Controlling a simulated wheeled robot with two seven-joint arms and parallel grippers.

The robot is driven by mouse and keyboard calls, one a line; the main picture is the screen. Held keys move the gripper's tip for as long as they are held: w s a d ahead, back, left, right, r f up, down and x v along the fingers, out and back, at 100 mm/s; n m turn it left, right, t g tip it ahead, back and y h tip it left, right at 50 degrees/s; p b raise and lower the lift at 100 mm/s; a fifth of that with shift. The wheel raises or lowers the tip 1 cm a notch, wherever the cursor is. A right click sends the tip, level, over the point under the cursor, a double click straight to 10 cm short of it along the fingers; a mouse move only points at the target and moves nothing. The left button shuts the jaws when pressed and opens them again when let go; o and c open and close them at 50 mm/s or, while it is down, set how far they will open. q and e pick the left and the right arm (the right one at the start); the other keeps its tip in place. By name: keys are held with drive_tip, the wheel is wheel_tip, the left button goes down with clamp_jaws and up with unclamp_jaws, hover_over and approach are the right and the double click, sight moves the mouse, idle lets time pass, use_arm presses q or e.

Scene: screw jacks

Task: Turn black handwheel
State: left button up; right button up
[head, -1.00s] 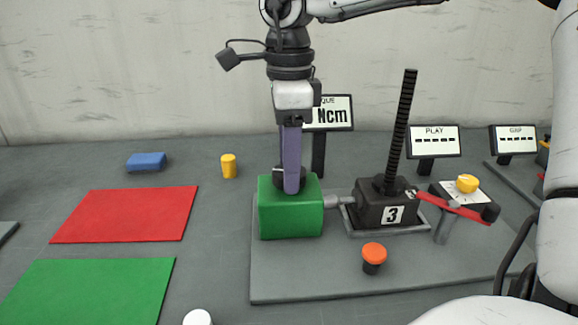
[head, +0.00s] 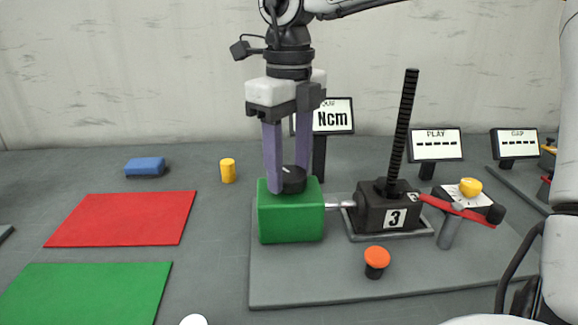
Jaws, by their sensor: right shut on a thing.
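The black handwheel (head: 293,181) is a small round knob on top of the green box (head: 290,218). My right gripper (head: 287,183) comes down from above, with its two purple fingers on either side of the knob. It is shut on the black handwheel, and the fingers hide part of its sides. A metal shaft (head: 340,205) joins the green box to the black screw jack (head: 388,211) marked 3, whose dark threaded spindle (head: 402,130) stands up, slightly tilted. My left gripper is not in view.
A red crank (head: 458,209) sticks out right of the jack. An orange button (head: 376,260) stands in front on the grey plate (head: 310,285). Display signs stand behind, the Ncm one (head: 333,117) close to my gripper. Red (head: 122,218) and green (head: 88,290) mats lie left.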

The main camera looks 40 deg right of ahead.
sight(289, 172)
drive_tip(key=shift+r+m, duration=0.1)
drive_tip(key=shift+m, duration=0.2)
idle(0.4)
drive_tip(key=o, duration=1.1)
drive_tip(key=shift+c, duration=0.2)
wheel_tip(289, 172, up, 10)
drive_tip(key=p, duration=0.1)
drive_tip(key=shift+p, duration=0.4)
